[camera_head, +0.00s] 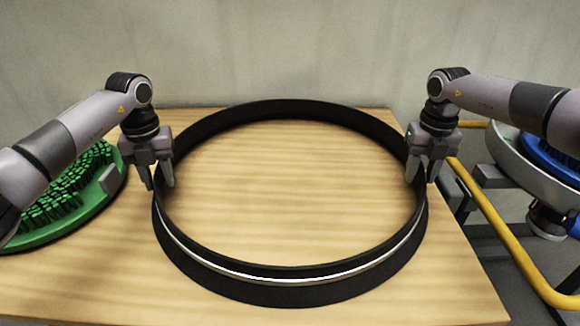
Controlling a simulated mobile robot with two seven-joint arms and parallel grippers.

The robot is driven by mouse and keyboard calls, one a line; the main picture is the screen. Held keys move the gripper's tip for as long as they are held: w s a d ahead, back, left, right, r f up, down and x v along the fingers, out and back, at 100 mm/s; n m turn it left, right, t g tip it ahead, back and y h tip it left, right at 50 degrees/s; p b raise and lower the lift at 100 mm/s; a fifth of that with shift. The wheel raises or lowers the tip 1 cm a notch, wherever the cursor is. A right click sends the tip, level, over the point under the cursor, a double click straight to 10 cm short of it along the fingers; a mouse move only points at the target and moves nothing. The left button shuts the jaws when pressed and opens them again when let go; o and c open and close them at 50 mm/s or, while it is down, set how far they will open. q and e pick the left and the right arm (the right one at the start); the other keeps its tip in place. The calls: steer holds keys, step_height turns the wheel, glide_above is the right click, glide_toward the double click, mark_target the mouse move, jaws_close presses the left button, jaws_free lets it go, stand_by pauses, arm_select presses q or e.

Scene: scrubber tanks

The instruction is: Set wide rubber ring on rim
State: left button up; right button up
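A large black ring (290,295) lies on the wooden table, with a wide, slightly flared wall. A thin bright metallic line (290,279) runs along its front, below a narrower black upper band (290,271). I cannot tell whether band and lower wall are one piece or a ring resting on a rim. My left gripper (160,187) points down at the ring's left side, with its fingers apart around the upper edge. My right gripper (422,181) points down at the right side, fingers also apart there. Contact with the wall is too small to tell.
A green round brush (70,195) with block-like tufts lies at the table's left. Right of the table (80,285) are a yellow rail (500,235) and a pale round housing (515,160) with a blue part (545,155). A plain wall (290,50) stands behind. The ring's inside is clear.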

arm_select(q)
jaws_close()
arm_select(e)
jaws_close()
arm_select(q)
steer(key=shift+r, duration=0.15)
arm_select(e)
steer(key=shift+r, duration=0.1)
stand_by(0.8)
